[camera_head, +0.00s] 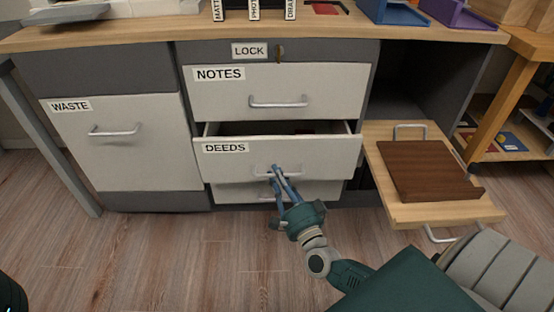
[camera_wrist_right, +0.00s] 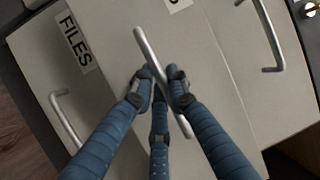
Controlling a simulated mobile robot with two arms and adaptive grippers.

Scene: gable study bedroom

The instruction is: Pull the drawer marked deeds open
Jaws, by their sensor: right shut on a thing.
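The white drawer marked DEEDS (camera_head: 325,160) stands partly open below the NOTES drawer (camera_head: 225,95). A dark gap shows above its front, with its interior mostly in shadow. My right gripper (camera_head: 277,172) is shut on the bar handle of the DEEDS drawer (camera_head: 262,175). In the right wrist view the blue fingers (camera_wrist_right: 160,88) close around the metal handle (camera_wrist_right: 150,55), which runs slantwise between them. My left gripper is not in view.
The FILES drawer (camera_wrist_right: 105,120) lies below, partly hidden by the DEEDS front. A pull-out board (camera_head: 400,205) with a brown slab (camera_head: 430,172) juts out at right. The WASTE front (camera_head: 140,150) is at left. Floor (camera_head: 160,260) is clear at left.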

